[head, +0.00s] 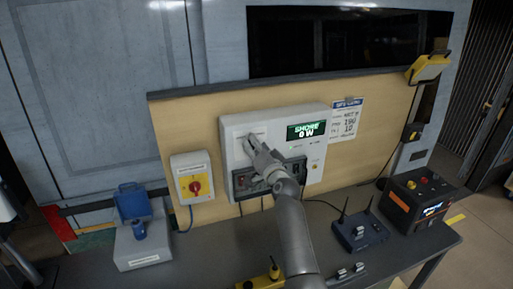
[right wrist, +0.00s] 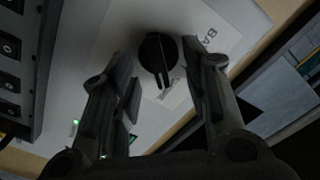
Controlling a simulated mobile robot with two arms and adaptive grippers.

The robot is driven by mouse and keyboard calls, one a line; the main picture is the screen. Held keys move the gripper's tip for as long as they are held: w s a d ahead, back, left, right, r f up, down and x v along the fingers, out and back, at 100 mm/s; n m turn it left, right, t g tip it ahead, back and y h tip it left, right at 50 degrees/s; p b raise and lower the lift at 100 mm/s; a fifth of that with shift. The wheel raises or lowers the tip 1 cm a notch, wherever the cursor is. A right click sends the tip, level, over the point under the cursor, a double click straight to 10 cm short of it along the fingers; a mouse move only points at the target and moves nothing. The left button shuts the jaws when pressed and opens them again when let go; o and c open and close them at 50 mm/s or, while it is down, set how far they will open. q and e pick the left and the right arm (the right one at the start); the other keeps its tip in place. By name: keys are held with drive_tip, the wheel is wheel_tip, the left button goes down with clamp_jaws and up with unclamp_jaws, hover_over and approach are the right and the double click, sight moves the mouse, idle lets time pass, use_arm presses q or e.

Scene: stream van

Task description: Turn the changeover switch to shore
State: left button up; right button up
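The changeover switch is a round black knob (right wrist: 158,52) with a raised bar, on a pale panel face in the right wrist view. The bar points down in that view, toward a pale label strip. Lettering that looks like "BAT" stands to its right. My right gripper (head: 254,146) is open, with one finger on each side of the knob and visible gaps. In the head view it is at the white panel (head: 235,130), and it hides the knob there. The green display (head: 306,130) reads "SHORE 0 W". My left gripper is not in view.
A blue socket (head: 132,203) on a grey box, a router (head: 360,232) and a black box with buttons (head: 418,200) stand on the bench (head: 215,262).

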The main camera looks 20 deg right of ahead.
wheel_tip(320, 180, up, 10)
idle(0.7)
